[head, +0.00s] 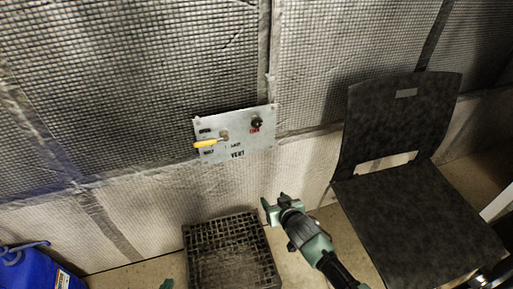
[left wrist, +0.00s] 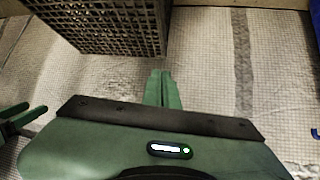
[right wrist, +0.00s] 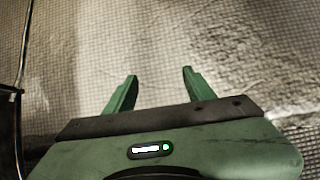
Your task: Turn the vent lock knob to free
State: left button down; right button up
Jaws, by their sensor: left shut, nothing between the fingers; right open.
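A grey vent panel (head: 235,150) is fixed to the quilted wall in the head view. A small black knob (head: 257,122) sits at its upper right, with a red label under it that is too small to read surely. A yellow-handled lever (head: 207,143) points left on the panel's left half. My right gripper (head: 275,204) is open and empty, below and right of the panel, apart from it; its spread fingers show in the right wrist view (right wrist: 157,92). My left gripper (left wrist: 163,88) is shut and empty; only a green tip (head: 166,285) shows at the head view's bottom edge.
A dark mesh crate (head: 232,222) stands on the floor below the panel, also at upper left in the left wrist view (left wrist: 110,25). A black chair (head: 400,130) stands at right. A blue container (head: 35,268) is at lower left. The space before the panel is clear.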

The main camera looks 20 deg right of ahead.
jog(key=w+a+r+t+b, duration=0.1)
jog(key=w+r+t+b, duration=0.35)
jog(key=r, duration=0.65)
jog(key=m+t+b, duration=0.2)
jog(key=b, duration=0.2)
send_near(257, 124)
jog(key=w, duration=0.1)
jog(key=w+b, duration=0.1)
jog(key=w, duration=0.6)
jog(key=shift+f, duration=0.15)
pick_arm(q)
notch_tip(257, 124, up, 28)
jog(key=w+d+t+h, duration=0.2)
jog(key=t+h, duration=0.1)
jog(key=t, duration=0.7)
jog(key=shift+w+d+f, duration=0.25)
jog(key=shift+w, duration=0.05)
pick_arm(e)
jog(key=shift+w, duration=0.45)
pick_arm(q)
jog(key=shift+f, duration=0.1)
pick_arm(e)
grip_shut()
